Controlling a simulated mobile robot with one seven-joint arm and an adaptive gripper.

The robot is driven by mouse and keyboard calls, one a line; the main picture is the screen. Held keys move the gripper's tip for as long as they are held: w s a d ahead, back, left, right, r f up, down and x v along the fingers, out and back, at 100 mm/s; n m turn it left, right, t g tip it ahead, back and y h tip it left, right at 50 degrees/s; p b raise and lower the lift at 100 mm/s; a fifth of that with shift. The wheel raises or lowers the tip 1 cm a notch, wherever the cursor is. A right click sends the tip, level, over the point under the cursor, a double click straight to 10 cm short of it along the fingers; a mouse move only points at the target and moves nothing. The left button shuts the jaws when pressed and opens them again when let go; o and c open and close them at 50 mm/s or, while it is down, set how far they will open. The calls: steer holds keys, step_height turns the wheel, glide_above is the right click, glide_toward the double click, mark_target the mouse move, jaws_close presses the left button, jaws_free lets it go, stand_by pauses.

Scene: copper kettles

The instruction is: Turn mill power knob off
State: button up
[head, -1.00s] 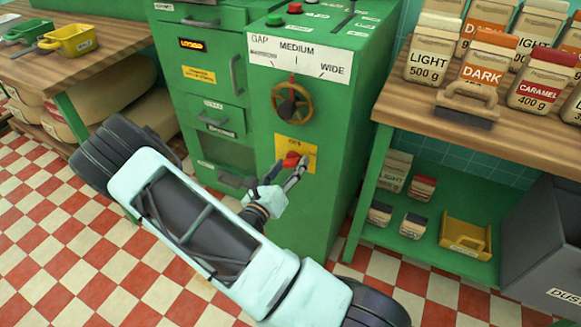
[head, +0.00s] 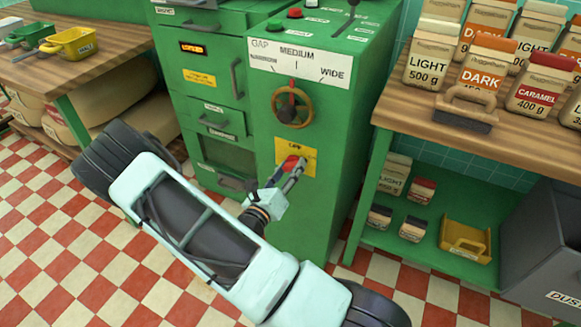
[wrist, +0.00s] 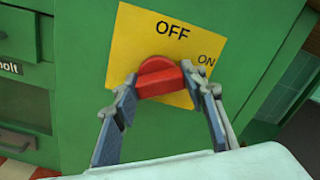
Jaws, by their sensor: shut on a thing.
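The mill power knob (wrist: 160,78) is red and sits on a yellow plate (wrist: 135,32) on the green mill's front panel. The plate reads OFF at the top and ON to the right. In the wrist view the knob's grip bar lies roughly sideways, its right end towards ON. My gripper (wrist: 164,88) is shut on the knob, one finger on each end of the bar. In the head view the knob (head: 292,163) is partly hidden behind my gripper (head: 293,167), and the yellow plate (head: 309,154) shows around them.
Above the plate is a gap dial with a brown handwheel (head: 292,106). Red and green buttons (head: 294,13) are on the mill's top. A wooden counter (head: 405,103) with coffee bags and a brush stands right. A table with yellow (head: 72,43) and green scoops stands left.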

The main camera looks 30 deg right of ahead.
steer(key=n+p, duration=0.2)
steer(key=p, duration=0.1)
steer(key=shift+r+n, duration=0.3)
steer(key=shift+n, duration=0.1)
steer(key=n+p, duration=0.2)
steer(key=p, duration=0.1)
steer(key=shift+n, duration=0.4)
steer(key=n+p, duration=0.3)
steer(key=n, duration=0.3)
steer(key=shift+f, duration=0.2)
steer(key=o, duration=1.2)
steer(key=shift+c, duration=0.2)
steer(key=shift+a, duration=0.15)
steer(key=v, duration=1.1)
steer(key=shift+s+a, duration=0.3)
